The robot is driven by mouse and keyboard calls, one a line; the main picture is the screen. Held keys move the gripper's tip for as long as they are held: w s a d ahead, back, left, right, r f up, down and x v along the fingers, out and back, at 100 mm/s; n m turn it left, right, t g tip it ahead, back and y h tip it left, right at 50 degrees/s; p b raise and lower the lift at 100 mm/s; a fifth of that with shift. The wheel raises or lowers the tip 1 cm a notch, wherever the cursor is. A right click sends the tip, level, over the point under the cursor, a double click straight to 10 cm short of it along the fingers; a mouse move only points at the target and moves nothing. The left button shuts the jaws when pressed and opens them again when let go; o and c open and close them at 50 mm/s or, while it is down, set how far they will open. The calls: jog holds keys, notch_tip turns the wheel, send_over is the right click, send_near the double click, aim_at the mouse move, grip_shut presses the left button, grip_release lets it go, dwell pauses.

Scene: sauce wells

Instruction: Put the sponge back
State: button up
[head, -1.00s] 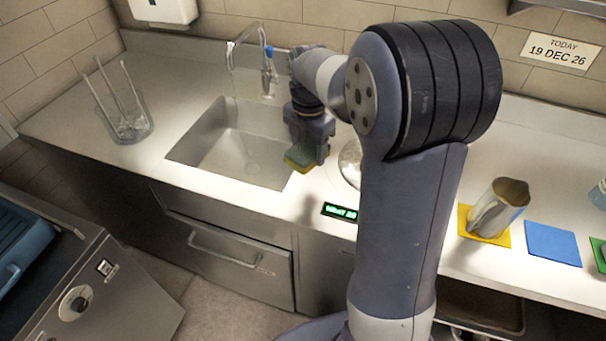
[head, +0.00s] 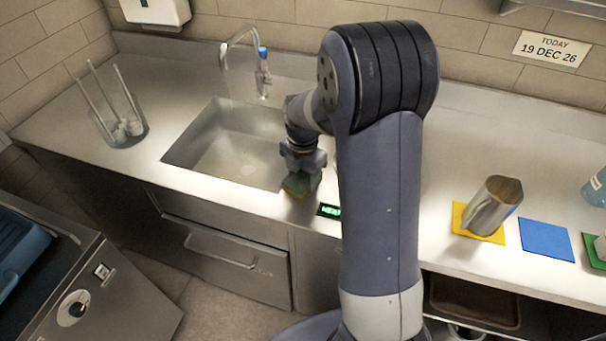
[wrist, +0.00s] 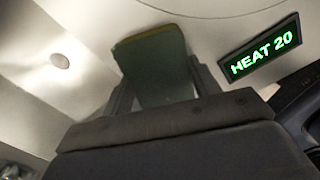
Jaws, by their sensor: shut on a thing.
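The sponge, green on one face and yellow on the other, shows in the head view (head: 296,186) near the right front corner of the sink. It also shows in the wrist view (wrist: 152,65), between the two fingers. My gripper (head: 301,170) is shut on the sponge and points down at the counter. I cannot tell whether the sponge touches the counter. The sink (head: 181,153) is empty, just left of my gripper.
A small display (head: 328,211) reading "HEAT 20" in the wrist view lies right of the sponge. A glass holder with sticks (head: 122,128) stands left of the sink. A metal jug (head: 492,207) stands on a yellow mat (head: 461,214). A blue mat (head: 547,240) is bare.

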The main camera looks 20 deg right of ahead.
aim_at(303, 177)
jog(key=shift+f, duration=0.2)
jog(key=o, duration=0.9)
notch_tip(303, 177, up, 12)
jog(key=shift+r, duration=0.2)
